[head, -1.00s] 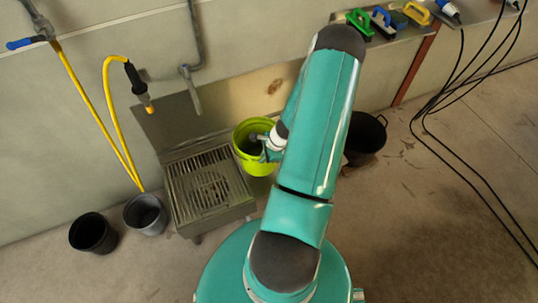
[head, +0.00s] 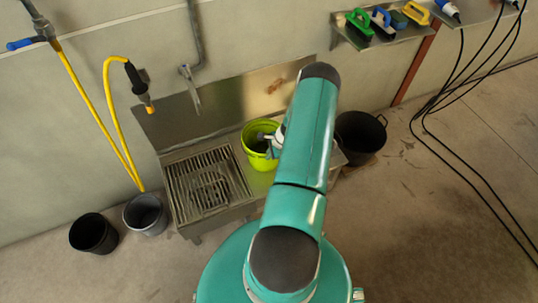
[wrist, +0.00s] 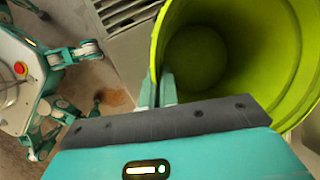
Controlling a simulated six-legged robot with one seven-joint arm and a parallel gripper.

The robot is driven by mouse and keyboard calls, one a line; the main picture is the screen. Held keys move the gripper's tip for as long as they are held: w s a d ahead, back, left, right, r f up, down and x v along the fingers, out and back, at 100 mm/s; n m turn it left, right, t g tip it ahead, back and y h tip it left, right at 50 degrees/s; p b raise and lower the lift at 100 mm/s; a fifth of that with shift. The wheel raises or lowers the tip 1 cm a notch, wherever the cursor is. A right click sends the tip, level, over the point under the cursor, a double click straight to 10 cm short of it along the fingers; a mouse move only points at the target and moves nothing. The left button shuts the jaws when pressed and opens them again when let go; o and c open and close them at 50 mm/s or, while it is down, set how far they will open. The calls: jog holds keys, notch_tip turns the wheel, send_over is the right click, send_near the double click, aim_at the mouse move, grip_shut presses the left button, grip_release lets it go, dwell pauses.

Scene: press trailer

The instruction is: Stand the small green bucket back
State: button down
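The small green bucket (head: 264,162) is lime green, with its mouth up, at the right part of the steel bench in the head view. Whether it touches the bench or hangs just above it, I cannot tell. In the wrist view the bucket (wrist: 285,50) fills the upper right, and I look into its empty inside. My gripper (wrist: 157,90) has its two fingers close together, one on each side of the bucket's near wall at the rim. In the head view my arm partly hides the bucket's right side and my gripper.
The steel bench (head: 225,222) has a slatted grate (head: 207,180) left of the bucket. Two dark buckets (head: 93,233) (head: 146,214) stand on the floor at left. A black tub (head: 361,134) stands at right. A wall shelf (head: 385,38) holds brushes. A yellow hose (head: 118,125) hangs at left.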

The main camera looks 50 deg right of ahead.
jog(key=c, duration=1.7)
grip_release()
jog(key=shift+f, duration=0.1)
jog(key=v, duration=1.2)
